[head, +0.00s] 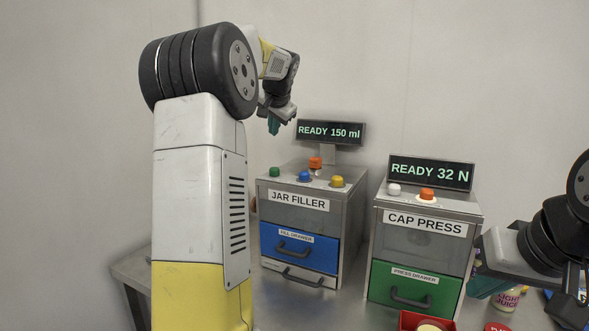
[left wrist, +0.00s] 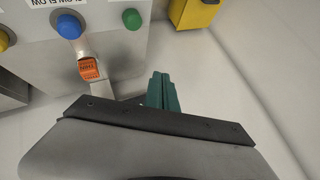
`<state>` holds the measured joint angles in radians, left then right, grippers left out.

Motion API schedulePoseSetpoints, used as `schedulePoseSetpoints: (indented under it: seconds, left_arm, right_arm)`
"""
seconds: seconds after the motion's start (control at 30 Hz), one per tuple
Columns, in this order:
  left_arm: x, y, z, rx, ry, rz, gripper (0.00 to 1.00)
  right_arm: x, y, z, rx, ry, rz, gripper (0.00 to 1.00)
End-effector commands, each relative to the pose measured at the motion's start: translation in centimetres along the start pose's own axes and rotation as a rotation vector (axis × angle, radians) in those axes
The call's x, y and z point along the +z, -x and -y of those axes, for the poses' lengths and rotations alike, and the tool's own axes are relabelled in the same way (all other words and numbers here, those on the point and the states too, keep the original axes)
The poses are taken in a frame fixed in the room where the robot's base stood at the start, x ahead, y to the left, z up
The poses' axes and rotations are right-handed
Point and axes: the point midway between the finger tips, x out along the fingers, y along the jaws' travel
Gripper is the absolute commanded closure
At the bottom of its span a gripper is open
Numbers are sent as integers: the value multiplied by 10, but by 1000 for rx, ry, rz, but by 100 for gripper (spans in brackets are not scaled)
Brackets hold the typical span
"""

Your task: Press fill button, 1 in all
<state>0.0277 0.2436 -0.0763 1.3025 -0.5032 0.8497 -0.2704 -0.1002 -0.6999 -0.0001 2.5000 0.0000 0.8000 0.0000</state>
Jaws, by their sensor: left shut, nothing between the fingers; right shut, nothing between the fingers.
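The jar filler (head: 312,222) is a grey metal box with a sign reading READY 150 ml. Its top carries a green button (head: 274,172), a blue button (head: 305,176), a yellow button (head: 337,181) and an orange one (head: 315,162) behind. I cannot read which is the fill button. My left gripper (head: 273,126) is shut and empty, above and behind the green button's corner. In the left wrist view its teal fingers (left wrist: 162,92) are together, apart from the green button (left wrist: 131,18) and the orange one (left wrist: 90,69). My right gripper (head: 477,268) is shut beside the cap press.
The cap press (head: 423,243) stands right of the filler, with white and orange buttons on top and a green drawer (head: 411,290). The filler has a blue drawer (head: 297,247). A red tray (head: 408,320) and a juice jar (head: 506,299) stand at lower right.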

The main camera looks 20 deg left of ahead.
Motion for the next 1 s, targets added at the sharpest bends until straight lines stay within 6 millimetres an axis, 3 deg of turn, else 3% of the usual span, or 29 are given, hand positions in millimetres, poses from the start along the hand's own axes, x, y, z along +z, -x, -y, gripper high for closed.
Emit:
schedulePoseSetpoints:
  seconds: [0.6,1.0]
  left_arm:
    - [37,-50,-37,1,0,3,100]
    - [44,-61,-44,1,2,0,100]
  right_arm:
    - [0,0,0,0,0,0,100]
    - [0,0,0,0,0,0,100]
